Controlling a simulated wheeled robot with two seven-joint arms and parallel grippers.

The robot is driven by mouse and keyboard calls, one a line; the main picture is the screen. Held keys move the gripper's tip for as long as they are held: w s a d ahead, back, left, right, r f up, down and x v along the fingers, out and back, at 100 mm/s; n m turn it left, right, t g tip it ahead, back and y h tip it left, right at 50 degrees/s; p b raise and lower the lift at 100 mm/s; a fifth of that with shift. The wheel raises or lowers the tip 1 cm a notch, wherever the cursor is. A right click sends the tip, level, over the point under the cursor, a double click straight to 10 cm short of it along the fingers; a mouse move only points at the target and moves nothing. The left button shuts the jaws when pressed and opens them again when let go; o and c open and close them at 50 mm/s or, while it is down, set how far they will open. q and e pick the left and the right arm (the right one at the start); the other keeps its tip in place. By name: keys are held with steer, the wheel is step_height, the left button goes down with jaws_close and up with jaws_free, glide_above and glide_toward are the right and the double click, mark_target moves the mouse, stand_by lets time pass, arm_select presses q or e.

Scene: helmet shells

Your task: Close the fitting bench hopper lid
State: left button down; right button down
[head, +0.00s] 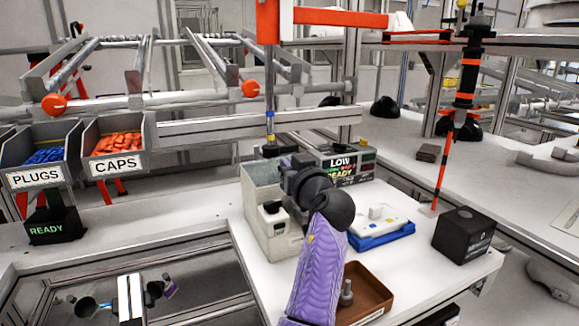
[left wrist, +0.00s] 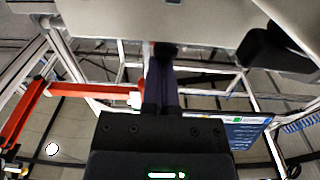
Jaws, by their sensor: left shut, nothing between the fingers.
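The fitting bench hopper (head: 262,226) is a beige box on the white bench, left of the middle. A dark fitting shows on its front. My left gripper (head: 287,170) is at the hopper's upper right side, partly hidden by its own black wrist. In the left wrist view its dark fingers (left wrist: 162,82) are together and empty. Their tips are close to the edge of a pale panel (left wrist: 200,25); I cannot tell if they touch it. Whether that panel is the lid or the body, and the lid's exact angle, I cannot tell. My right gripper is not in view.
Bins of plugs (head: 38,178) and caps (head: 116,163) stand at the left.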

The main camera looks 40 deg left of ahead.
arm_select(q)
steer(key=shift+f, duration=0.35)
